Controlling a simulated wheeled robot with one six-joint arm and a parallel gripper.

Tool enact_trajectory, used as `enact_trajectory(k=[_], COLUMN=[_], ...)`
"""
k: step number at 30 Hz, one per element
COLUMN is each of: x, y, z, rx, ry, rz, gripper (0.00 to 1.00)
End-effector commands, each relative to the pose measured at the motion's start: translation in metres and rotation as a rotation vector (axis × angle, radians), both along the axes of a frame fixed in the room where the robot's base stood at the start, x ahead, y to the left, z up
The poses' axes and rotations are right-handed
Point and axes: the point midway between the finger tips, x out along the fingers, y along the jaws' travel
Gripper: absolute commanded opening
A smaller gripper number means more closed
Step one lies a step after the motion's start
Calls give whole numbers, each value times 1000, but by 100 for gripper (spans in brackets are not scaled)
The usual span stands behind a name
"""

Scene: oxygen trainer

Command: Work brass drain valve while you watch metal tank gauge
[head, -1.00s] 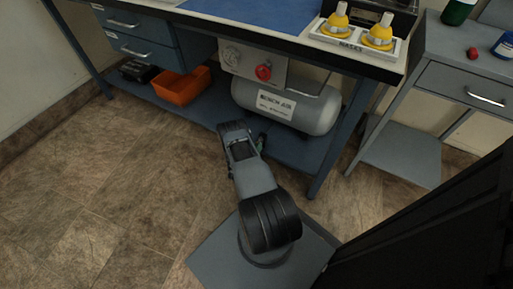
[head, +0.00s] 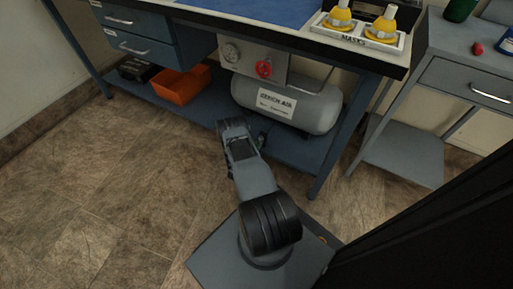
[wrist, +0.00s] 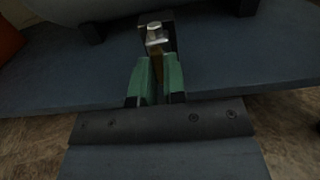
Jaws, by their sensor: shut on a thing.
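The brass drain valve (wrist: 155,38) shows at the middle top of the wrist view, beneath the tank, with a pale metal top. My gripper (wrist: 158,72) has green fingers on both sides of its brass stem and is shut on it. In the head view my arm hides the valve and most of the fingers. The metal tank (head: 315,107) lies grey under the bench, with a white label. A round gauge (head: 231,53) sits on the panel above the tank's left end; its needle is too small to read.
A red handwheel (head: 264,69) is on the same panel. An orange bin (head: 181,87) stands on the blue lower shelf (head: 293,151), left of the tank. A bench leg (head: 340,140) rises right of my arm. The tiled floor (head: 110,190) at left is clear.

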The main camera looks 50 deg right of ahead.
Motion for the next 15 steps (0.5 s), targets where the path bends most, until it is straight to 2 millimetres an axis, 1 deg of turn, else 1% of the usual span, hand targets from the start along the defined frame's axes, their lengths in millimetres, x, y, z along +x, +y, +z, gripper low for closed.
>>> enact_trajectory(k=[6, 7, 15], x=[0, 0, 0], y=[0, 0, 0], z=[0, 0, 0], rx=[1, 1, 1], ry=[-3, -3, -1], rz=[1, 1, 0], gripper=[0, 13, 37])
